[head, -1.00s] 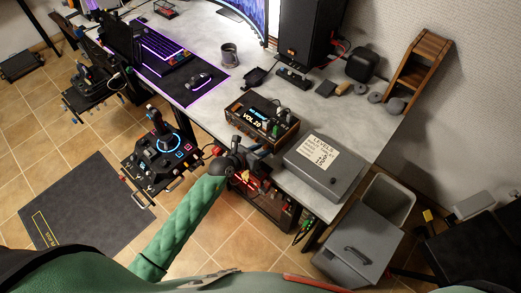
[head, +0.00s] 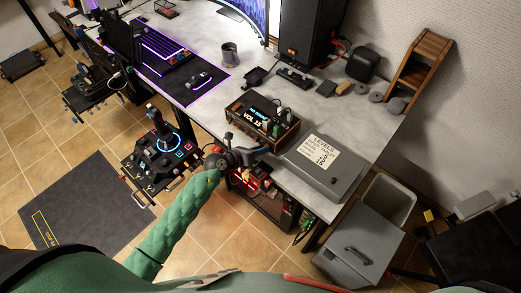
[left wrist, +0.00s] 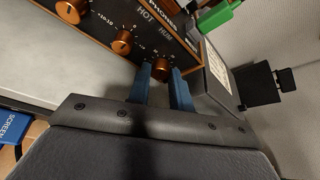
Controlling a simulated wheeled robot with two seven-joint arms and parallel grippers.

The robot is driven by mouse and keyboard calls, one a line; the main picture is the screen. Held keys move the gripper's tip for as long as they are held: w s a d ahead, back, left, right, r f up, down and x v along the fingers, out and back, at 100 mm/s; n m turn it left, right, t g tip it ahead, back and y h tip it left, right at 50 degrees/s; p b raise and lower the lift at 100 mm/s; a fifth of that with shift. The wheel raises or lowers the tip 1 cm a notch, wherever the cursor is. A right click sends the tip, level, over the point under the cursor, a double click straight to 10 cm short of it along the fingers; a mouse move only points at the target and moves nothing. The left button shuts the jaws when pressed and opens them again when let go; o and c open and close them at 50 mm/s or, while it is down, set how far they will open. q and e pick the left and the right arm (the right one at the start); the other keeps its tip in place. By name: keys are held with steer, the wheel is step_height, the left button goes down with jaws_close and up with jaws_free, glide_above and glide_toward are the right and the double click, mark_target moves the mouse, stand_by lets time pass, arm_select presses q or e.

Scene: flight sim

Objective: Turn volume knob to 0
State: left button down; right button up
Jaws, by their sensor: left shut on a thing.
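The audio unit (head: 262,118) is a dark box with wood-toned edges near the desk's front edge; its lit display (head: 277,116) appears to read VOL 18. In the left wrist view, its dark front panel carries a row of copper knobs. My left gripper (head: 258,151) is at this front, its blue fingers closed on either side of the rightmost visible knob (left wrist: 161,68). The knob's own label is hard to read. Two other knobs, one in the middle (left wrist: 123,42) and one at the left (left wrist: 72,11), are untouched. My right gripper is not in view.
A grey box labelled LEVELS (head: 322,168) stands close to the unit's right. A mug (head: 229,54) and a mouse (head: 199,79) are on the desk behind and left. A joystick panel (head: 160,150) is to the left of my arm.

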arm_select(q)
steer(key=shift+n+h, duration=0.3)
steer(key=shift+n, duration=0.2)
steer(key=shift+a+f+n, duration=0.1)
steer(key=shift+n, duration=0.2)
steer(key=shift+h, duration=0.3)
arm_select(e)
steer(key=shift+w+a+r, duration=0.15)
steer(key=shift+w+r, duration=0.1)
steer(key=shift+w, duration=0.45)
arm_select(q)
steer(key=c, duration=1.3)
jaws_free()
steer(key=shift+o, duration=0.2)
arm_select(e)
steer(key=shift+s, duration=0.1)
arm_select(q)
steer(key=shift+a+b, duration=0.1)
steer(key=shift+b, duration=0.2)
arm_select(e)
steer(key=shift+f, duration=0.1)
